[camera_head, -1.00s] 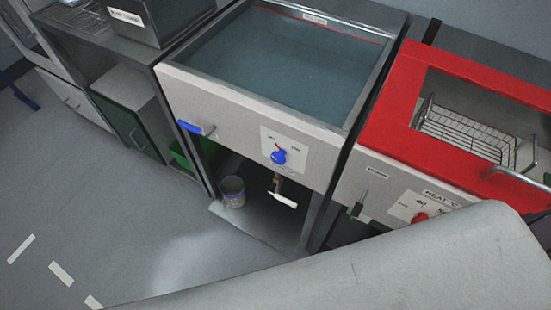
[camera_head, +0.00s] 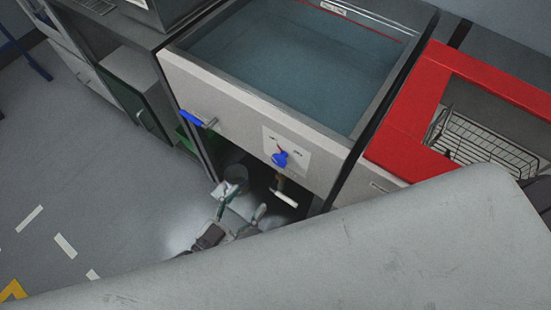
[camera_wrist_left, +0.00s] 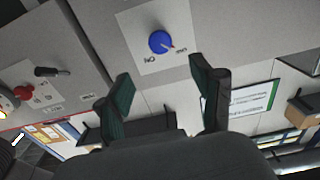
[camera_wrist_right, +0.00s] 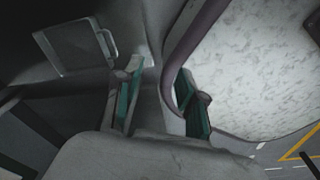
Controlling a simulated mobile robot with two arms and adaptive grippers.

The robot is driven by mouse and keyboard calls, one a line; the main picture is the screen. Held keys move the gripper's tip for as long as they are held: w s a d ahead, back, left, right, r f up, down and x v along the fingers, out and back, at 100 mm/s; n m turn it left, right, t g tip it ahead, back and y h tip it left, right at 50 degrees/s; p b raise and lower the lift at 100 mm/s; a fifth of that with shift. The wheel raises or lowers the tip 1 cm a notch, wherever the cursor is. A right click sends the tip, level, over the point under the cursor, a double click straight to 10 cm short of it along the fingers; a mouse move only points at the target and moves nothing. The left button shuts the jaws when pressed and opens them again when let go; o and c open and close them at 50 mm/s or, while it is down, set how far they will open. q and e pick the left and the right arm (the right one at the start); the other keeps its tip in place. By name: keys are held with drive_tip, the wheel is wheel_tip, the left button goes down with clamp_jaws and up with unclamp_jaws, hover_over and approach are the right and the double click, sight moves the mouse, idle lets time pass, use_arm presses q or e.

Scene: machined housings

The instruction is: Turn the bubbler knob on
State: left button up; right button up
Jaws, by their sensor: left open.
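A blue knob (camera_head: 280,158) sits on a white label plate on the pale front panel of a water-filled tank (camera_head: 290,60). The plate's print is too small to read in the head view. In the left wrist view the blue knob (camera_wrist_left: 159,41) is ahead of my left gripper (camera_wrist_left: 165,92), whose fingers are spread with nothing between them. In the head view my left gripper (camera_head: 241,204) is open, low in front of the tank, below and left of the knob, apart from it. My right gripper (camera_wrist_right: 162,100) shows only in its own wrist view, fingers apart and empty.
A blue-handled lever (camera_head: 198,119) sticks out of the panel, left of the knob. A tap with a white handle (camera_head: 284,197) hangs below it. A red-rimmed basin (camera_head: 410,120) with a wire basket stands right. My own pale arm link covers the lower right.

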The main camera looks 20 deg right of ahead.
use_arm(q)
approach(277, 162)
drive_tip(key=x, duration=0.3)
drive_tip(key=p+x, duration=0.1)
drive_tip(key=x, duration=0.4)
drive_tip(key=shift+w+d+r, duration=0.1)
drive_tip(key=shift+d, duration=0.15)
drive_tip(key=shift+w+d, duration=0.25)
drive_tip(key=shift+d, duration=0.1)
use_arm(e)
drive_tip(key=shift+w+a+r, duration=0.1)
drive_tip(key=shift+a+r, duration=0.1)
drive_tip(key=shift+r, duration=0.35)
use_arm(q)
drive_tip(key=c, duration=1.1)
